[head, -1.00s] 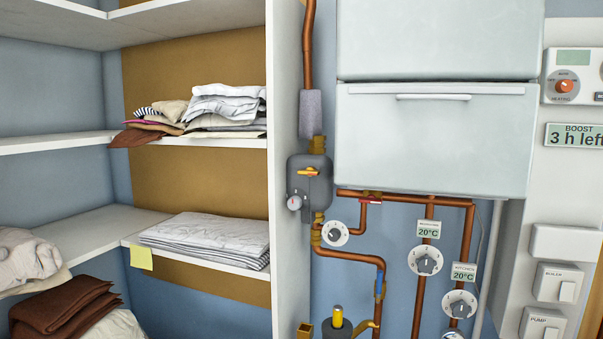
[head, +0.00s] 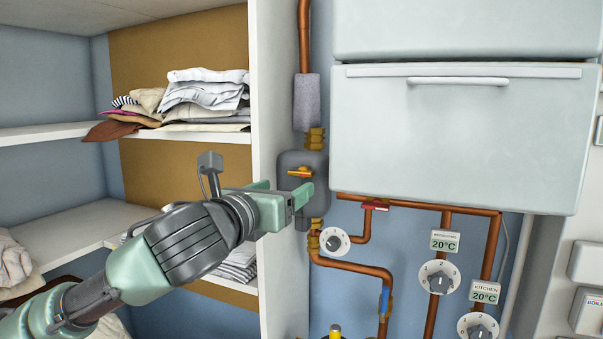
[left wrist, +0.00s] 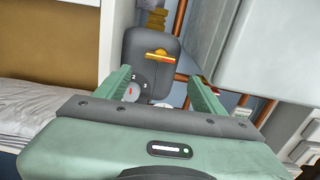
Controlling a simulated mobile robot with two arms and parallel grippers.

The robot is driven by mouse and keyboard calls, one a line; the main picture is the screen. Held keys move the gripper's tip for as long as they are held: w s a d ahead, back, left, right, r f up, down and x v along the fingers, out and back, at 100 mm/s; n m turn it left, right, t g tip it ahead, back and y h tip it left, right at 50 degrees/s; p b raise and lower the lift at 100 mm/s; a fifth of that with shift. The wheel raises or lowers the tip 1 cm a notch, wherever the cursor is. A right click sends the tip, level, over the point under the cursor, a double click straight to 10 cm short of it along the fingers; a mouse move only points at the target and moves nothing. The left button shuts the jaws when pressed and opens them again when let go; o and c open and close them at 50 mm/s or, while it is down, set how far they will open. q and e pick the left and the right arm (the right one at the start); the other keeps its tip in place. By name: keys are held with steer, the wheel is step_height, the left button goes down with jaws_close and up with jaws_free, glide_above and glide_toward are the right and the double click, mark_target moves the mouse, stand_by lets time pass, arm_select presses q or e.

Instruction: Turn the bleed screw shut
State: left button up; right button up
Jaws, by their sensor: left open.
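A grey pump body (head: 318,163) is fixed to the copper pipe beside the shelf unit. On its front is a brass fitting with an orange-yellow bar (head: 300,172), which looks like the bleed screw; the bar lies roughly level. It also shows in the left wrist view (left wrist: 158,55). My left gripper (head: 285,190) is open and empty, its fingers just in front of the pump, below the screw. In the left wrist view the pump's dial (left wrist: 131,92) with a red mark shows between the fingers, which look apart from the screw. My right gripper is out of view.
The white shelf panel (head: 276,80) stands close on the left, with folded laundry (head: 205,97) on the shelves. A white boiler casing (head: 455,140) hangs at the right. Below are copper pipes, a red-handled valve (head: 375,205) and a white dial (head: 335,242).

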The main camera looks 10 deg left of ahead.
mark_target(299, 174)
arm_select(q)
steer(key=w+p, duration=0.1)
steer(key=w, duration=0.1)
steer(key=w+p, duration=0.1)
steer(key=w, duration=0.1)
steer(key=w+d+r, duration=0.1)
steer(key=w, duration=0.1)
steer(key=shift+w+r+p, duration=0.1)
steer(key=shift+w+p, duration=0.15)
steer(key=shift+p, duration=0.15)
steer(key=shift+w+d, duration=0.1)
steer(key=shift+w, duration=0.3)
steer(key=shift+s, duration=0.1)
steer(key=c, duration=1.4)
steer(key=shift+o, duration=0.2)
